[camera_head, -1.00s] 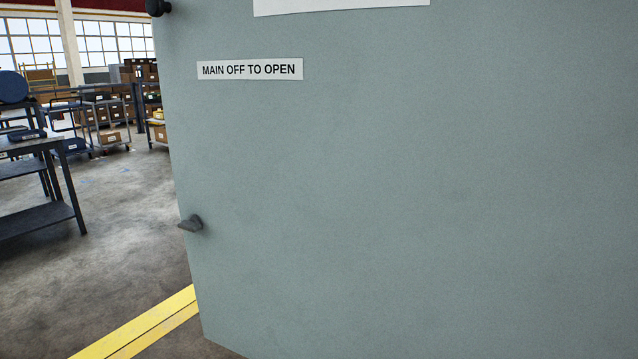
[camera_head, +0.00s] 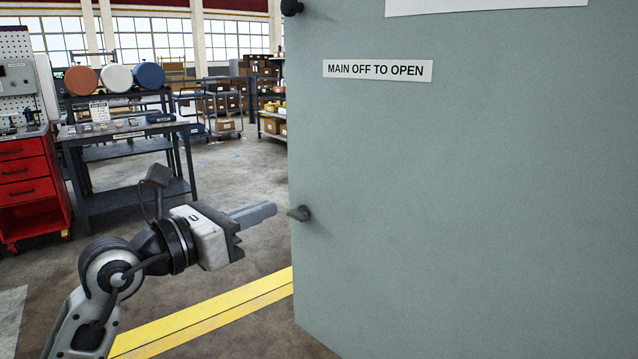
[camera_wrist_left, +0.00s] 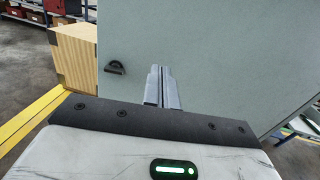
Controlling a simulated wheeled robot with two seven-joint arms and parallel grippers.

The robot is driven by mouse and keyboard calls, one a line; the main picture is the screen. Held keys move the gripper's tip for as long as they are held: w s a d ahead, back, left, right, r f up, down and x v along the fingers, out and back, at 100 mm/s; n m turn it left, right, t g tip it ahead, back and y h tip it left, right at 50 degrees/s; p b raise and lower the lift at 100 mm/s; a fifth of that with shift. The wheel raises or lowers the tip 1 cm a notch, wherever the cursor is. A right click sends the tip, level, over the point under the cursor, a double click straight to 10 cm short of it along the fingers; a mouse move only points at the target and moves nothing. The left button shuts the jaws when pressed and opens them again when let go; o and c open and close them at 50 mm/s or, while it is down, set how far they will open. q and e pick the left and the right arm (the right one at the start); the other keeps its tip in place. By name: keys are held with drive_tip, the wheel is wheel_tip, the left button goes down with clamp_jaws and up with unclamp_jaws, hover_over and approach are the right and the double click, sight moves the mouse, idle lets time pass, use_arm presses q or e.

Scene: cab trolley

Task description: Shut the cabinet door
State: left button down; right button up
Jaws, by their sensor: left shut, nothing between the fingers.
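The cabinet door (camera_head: 450,200) is a large grey-green panel that fills the right of the head view and stands open. It bears a "MAIN OFF TO OPEN" label, and a small dark handle (camera_head: 299,213) sticks out near its left edge. My left gripper (camera_head: 272,210) is shut and empty. In the head view its fingertips are just left of the handle; contact cannot be told. The left wrist view shows the shut fingers (camera_wrist_left: 163,72) in front of the door (camera_wrist_left: 220,60), with a dark handle (camera_wrist_left: 115,68) to their left. My right gripper is not in view.
A wooden crate (camera_wrist_left: 75,55) stands beside the door in the left wrist view. A dark workbench (camera_head: 130,150) and a red drawer cabinet (camera_head: 30,185) stand at the left. Yellow floor stripes (camera_head: 215,305) run towards the door. The floor between is clear.

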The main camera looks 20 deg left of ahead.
use_arm(q)
drive_tip(key=y+p, duration=0.1)
drive_tip(key=p, duration=0.1)
approach(331, 178)
drive_tip(key=x, duration=0.7)
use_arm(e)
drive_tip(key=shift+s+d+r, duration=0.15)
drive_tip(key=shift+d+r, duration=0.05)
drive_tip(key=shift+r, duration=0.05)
use_arm(q)
drive_tip(key=shift+s, duration=0.1)
